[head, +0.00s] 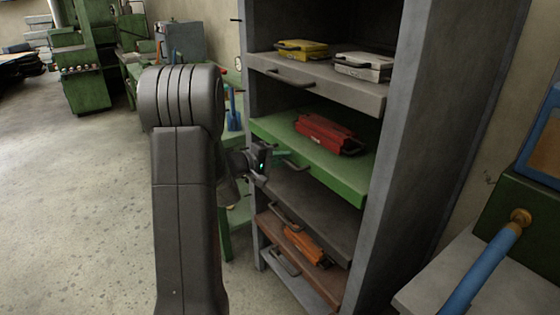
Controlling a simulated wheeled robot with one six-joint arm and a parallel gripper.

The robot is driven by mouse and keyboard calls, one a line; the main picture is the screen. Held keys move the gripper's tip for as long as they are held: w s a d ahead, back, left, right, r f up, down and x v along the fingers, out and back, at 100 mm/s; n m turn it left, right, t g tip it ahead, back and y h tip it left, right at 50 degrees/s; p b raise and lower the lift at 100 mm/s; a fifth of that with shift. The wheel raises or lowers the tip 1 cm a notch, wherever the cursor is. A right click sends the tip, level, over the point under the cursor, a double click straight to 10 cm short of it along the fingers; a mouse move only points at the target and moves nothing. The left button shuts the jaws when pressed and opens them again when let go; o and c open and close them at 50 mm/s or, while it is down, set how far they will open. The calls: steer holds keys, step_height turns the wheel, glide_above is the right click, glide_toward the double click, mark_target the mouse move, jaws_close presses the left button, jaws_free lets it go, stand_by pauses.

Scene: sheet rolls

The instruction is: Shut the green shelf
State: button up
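The green shelf (345,178) is a flat tray in a grey rack. Its top shows, with a red case with a dark handle (325,131) lying on it. A bar handle (296,165) is on its front edge. How far the shelf stands out of the rack is hard to tell. My gripper (277,157) is at the left part of the shelf's front, close to the handle. Its fingers are small and partly hidden, so I cannot tell whether they touch or grip the handle. My arm covers the floor left of the rack.
Above is a grey shelf (340,92) with a yellow case (302,48) and a white case (362,66). Below are a dark grey shelf (315,200) and a brown shelf with an orange case (303,243). A blue pipe (482,268) is at right. Floor at left is open.

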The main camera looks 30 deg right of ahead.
steer(key=shift+o, duration=1.4)
steer(key=shift+d, duration=0.15)
steer(key=v, duration=1.4)
steer(key=shift+b, duration=0.3)
steer(key=shift+w+d, duration=0.1)
steer(key=x, duration=1.3)
steer(key=shift+d+f+p, duration=0.1)
steer(key=shift+d+p, duration=0.2)
steer(key=shift+d, duration=0.1)
steer(key=shift+a, duration=0.1)
